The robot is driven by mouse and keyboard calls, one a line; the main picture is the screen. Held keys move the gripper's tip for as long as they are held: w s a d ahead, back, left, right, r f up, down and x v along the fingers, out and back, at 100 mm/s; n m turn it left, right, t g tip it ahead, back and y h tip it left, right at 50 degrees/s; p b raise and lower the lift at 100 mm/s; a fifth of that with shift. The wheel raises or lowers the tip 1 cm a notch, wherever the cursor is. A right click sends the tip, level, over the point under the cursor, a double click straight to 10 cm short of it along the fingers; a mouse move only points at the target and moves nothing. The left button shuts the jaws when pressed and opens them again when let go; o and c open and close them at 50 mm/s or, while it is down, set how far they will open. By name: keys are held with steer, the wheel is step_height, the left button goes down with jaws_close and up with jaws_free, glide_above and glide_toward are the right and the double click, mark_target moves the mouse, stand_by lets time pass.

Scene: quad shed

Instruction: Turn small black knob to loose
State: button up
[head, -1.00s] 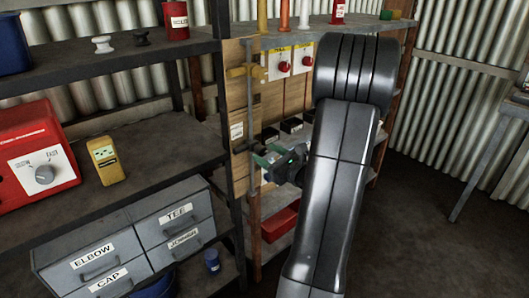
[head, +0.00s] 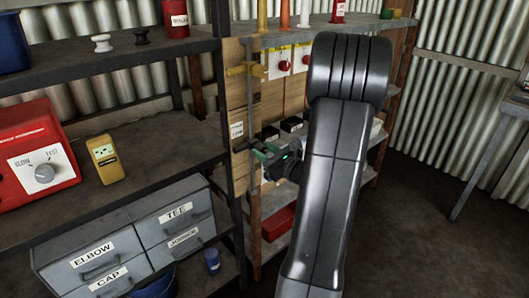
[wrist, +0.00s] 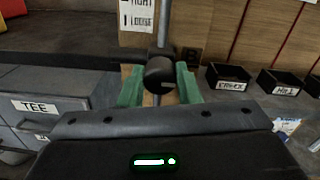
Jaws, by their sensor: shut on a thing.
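The small black knob (wrist: 160,72) sits on a thin grey upright rod (wrist: 163,25) in front of a wooden board. My gripper (wrist: 160,88) has its green fingers on either side of the knob and is shut on it. A white label reading "TIGHT" and "LOOSE" (wrist: 138,16) is just above and left of the knob, its top cut off. In the head view my gripper (head: 264,152) reaches the rod at the board's left edge.
A yellow clamp (head: 247,70) sits higher on the rod. Dark open bins (wrist: 281,81) stand to the right. A dark shelf (wrist: 70,38) and grey drawers (wrist: 47,108) are close on the left. A red box with a dial (head: 37,155) and a yellow meter (head: 105,159) stand further left.

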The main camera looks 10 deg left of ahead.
steer(key=shift+f, duration=0.15)
steer(key=n+b, duration=0.2)
steer(key=b, duration=0.1)
steer(key=n+b, duration=0.1)
steer(key=b, duration=0.2)
steer(key=shift+f+n, duration=0.2)
steer(key=shift+n, duration=0.2)
steer(key=n+b, duration=1.2)
steer(key=b, duration=0.7)
steer(key=shift+s+a+n+h+b, duration=0.1)
steer(key=shift+s+n+h+b, duration=0.05)
steer(key=shift+n+h+b, duration=0.25)
steer(key=shift+r+n+b, duration=0.15)
steer(key=shift+n+b, duration=0.15)
steer(key=shift+r, duration=0.1)
steer(key=o, duration=1)
